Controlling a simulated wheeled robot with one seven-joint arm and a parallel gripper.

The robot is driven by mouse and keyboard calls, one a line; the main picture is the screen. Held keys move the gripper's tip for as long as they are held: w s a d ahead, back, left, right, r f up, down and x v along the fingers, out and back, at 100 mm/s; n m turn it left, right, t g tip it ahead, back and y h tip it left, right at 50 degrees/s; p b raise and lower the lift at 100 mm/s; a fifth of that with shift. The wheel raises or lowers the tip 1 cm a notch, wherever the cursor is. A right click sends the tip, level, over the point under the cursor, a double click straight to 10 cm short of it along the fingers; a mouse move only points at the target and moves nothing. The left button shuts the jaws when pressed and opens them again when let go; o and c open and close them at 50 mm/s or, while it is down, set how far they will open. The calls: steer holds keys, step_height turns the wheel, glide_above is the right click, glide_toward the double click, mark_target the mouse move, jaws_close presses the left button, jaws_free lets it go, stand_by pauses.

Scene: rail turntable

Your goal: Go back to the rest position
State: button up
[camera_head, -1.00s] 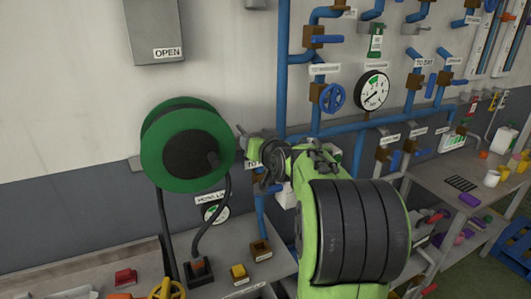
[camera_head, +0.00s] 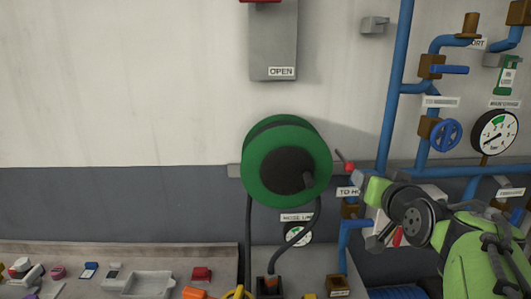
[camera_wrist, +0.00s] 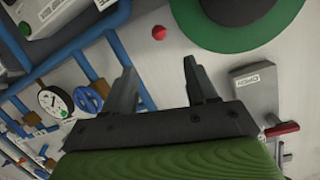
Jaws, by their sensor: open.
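My gripper (camera_wrist: 160,82) is open and empty in the wrist view, its two dark fingers apart with only wall and pipes behind them. In the head view my gripper (camera_head: 378,238) is at the lower right, in front of the blue pipes and right of the green hose reel (camera_head: 262,162). My green arm covers the lower right corner there. The reel also shows at the top of the wrist view (camera_wrist: 290,20), beyond the fingers. It looks apart from my gripper.
A grey OPEN box (camera_head: 273,45) hangs above the reel. A red knob (camera_head: 348,167) is right of the reel. Blue pipes with a valve wheel (camera_head: 446,135) and a gauge (camera_head: 495,133) fill the right. A bench with a grey tray (camera_head: 148,284) runs below; the upper left wall is bare.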

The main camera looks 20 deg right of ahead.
steer(key=s+a+f+n+g+y, duration=0.2)
steer(key=a+f, duration=0.2)
steer(key=a, duration=0.6)
steer(key=s+a+f+n+g+y, duration=0.1)
steer(key=s+a+f+n+g, duration=0.1)
steer(key=s+a+f, duration=0.4)
steer(key=s+a+f+n+g+y, duration=0.1)
steer(key=s+a+f+g, duration=0.4)
steer(key=s, duration=0.7)
steer(key=shift+s+a+f+n, duration=0.35)
steer(key=shift+a+f+n, duration=0.15)
steer(key=shift+a+n, duration=0.15)
steer(key=shift+d, duration=0.1)
